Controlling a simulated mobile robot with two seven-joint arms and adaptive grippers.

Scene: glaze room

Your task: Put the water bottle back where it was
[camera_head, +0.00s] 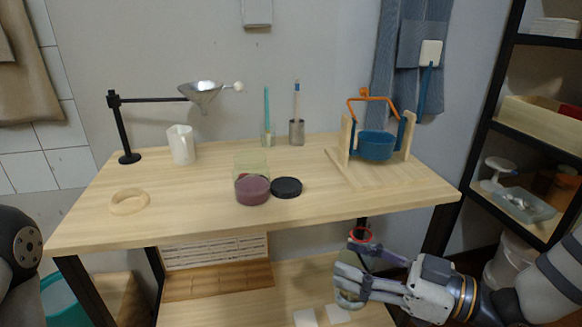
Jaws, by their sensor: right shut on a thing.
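My right gripper (349,284) comes in from the lower right and is shut on the water bottle (361,256). The bottle has a dark top with a red ring and a dull greenish body, partly hidden by my fingers. It is in front of the table's front edge, near the right side, low in the picture and over the lower shelf area. I cannot tell whether its base touches anything. Only a dark joint of my left arm shows at the left edge; my left gripper is out of view.
A shelf rack (485,135) stands right.

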